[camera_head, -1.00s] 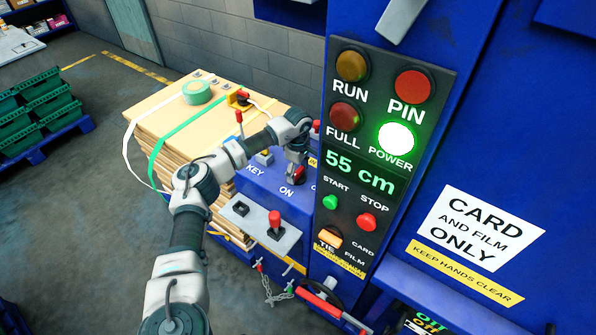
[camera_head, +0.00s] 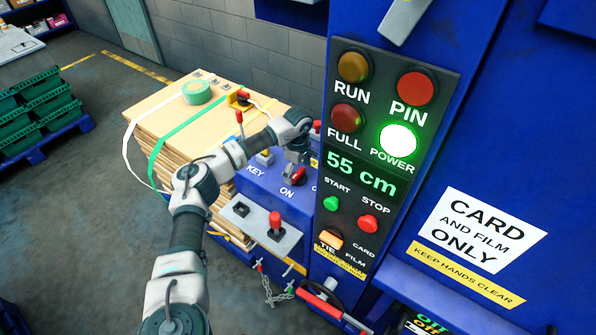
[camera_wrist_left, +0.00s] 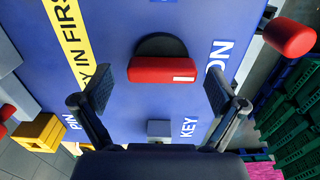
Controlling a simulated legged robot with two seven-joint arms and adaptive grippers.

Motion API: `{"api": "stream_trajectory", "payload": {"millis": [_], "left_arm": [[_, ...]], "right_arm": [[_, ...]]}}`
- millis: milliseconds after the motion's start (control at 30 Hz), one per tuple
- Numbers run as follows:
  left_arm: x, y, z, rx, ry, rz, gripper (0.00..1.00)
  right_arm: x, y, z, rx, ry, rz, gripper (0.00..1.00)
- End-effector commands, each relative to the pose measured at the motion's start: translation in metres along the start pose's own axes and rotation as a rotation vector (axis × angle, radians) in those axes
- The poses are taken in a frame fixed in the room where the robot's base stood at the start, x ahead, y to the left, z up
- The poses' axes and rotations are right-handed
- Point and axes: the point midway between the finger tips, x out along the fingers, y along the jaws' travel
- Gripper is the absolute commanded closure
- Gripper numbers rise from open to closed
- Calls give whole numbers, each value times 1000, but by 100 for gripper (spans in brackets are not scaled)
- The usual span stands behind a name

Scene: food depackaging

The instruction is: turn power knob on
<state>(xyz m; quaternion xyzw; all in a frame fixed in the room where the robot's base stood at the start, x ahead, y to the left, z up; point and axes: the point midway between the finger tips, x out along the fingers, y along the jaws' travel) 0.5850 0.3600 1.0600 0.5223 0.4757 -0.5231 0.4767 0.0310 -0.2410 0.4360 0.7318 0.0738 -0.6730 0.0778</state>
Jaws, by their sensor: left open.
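The red power knob (camera_head: 298,176) sits on the blue control box (camera_head: 262,186), beside the word ON. In the left wrist view the red knob (camera_wrist_left: 163,70) lies on a black round base, its bar across the picture and its white mark toward the ON label (camera_wrist_left: 219,57). My left gripper (camera_wrist_left: 160,88) is open, with one finger on each side of the knob and a gap to both. In the head view my left gripper (camera_head: 297,166) is just above the knob, partly hidden by its own wrist. The POWER lamp (camera_head: 398,139) glows green. My right gripper is not in view.
The dark panel carries the lit 55 cm display (camera_head: 361,174), a green START button (camera_head: 331,203) and a red STOP button (camera_head: 368,224). A red-topped lever (camera_head: 275,222) stands in front of the box. Stacked card (camera_head: 160,100) lies behind my arm.

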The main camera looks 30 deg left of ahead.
Motion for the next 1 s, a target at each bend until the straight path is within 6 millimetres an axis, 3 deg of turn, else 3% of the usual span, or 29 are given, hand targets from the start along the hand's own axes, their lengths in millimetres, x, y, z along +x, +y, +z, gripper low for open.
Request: {"api": "stream_trajectory", "payload": {"millis": [167, 633, 800, 1000], "left_arm": [[-11, 1, 1, 0, 0, 2, 4], [-104, 2, -2, 0, -2, 1, 4], [-116, 2, -3, 0, -2, -1, 4], [-118, 2, -3, 0, -2, -2, 4]], "right_arm": [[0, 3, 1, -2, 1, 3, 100], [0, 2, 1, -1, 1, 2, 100], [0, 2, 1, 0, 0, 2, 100], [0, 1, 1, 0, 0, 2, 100]]}}
